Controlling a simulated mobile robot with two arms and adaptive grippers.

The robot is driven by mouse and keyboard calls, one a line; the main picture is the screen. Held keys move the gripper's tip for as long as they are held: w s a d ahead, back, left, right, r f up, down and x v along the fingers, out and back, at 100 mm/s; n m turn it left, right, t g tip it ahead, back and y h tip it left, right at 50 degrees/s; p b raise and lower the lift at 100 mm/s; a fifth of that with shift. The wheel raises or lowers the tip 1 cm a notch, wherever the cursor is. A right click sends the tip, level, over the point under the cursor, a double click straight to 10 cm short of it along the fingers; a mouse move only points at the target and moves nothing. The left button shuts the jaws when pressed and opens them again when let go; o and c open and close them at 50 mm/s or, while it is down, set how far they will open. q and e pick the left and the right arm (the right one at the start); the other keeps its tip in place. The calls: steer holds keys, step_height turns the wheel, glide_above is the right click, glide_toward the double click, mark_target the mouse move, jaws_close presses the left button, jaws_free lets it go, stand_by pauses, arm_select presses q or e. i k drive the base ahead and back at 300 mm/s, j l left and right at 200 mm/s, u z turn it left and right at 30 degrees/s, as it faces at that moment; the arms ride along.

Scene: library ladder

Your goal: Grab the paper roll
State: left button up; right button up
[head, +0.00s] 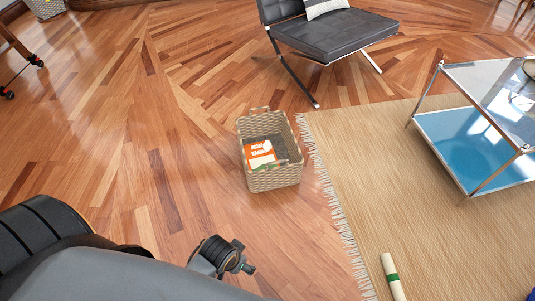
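The paper roll (388,264) is a pale cream tube with a green band around it. It lies on the tan rug (440,232) near the bottom of the head view, and its near end is cut off by the frame edge. My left arm comes in from the lower left. The dark end of that arm, with my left gripper (243,258), shows left of the roll and clearly apart from it. I cannot make out whether its fingers are open or shut. My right gripper is out of view.
A woven basket (273,181) with an orange-and-white book (260,154) stands on the wood floor beside the rug's fringe. A glass-topped table (473,150) with a blue lower shelf stands at right. A black chair (330,35) is behind. The rug around the roll is mostly clear.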

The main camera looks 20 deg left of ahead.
mark_target(393, 279)
steer(key=z, duration=1.1)
steer(key=i+j+z, duration=0.15)
steer(key=j, duration=0.15)
steer(key=i+j+z, duration=0.1)
steer(key=j, duration=0.25)
